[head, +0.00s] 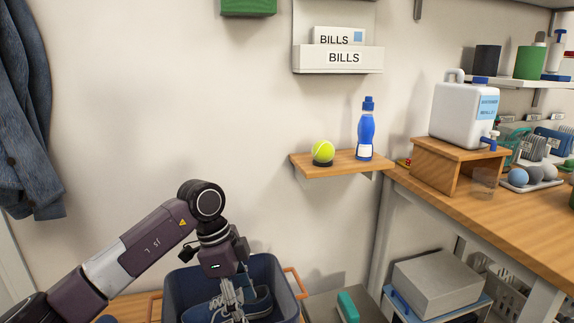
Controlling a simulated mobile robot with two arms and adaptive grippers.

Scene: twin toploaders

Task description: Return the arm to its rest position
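My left arm (150,240) reaches in from the lower left and bends down at a black joint. My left gripper (231,304) points down into a dark blue basket (283,285) with orange handles. Blue shoes (258,303) lie in the basket, right beside and partly behind the fingers. The fingers are small and overlap the shoes, so I cannot tell whether they are open or touching one. My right gripper is out of view.
A small wall shelf (345,170) holds a tennis ball (323,151) and a blue bottle (366,130). A wooden counter (480,220) with a white jug (463,113) is at right. A denim jacket (28,110) hangs at left.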

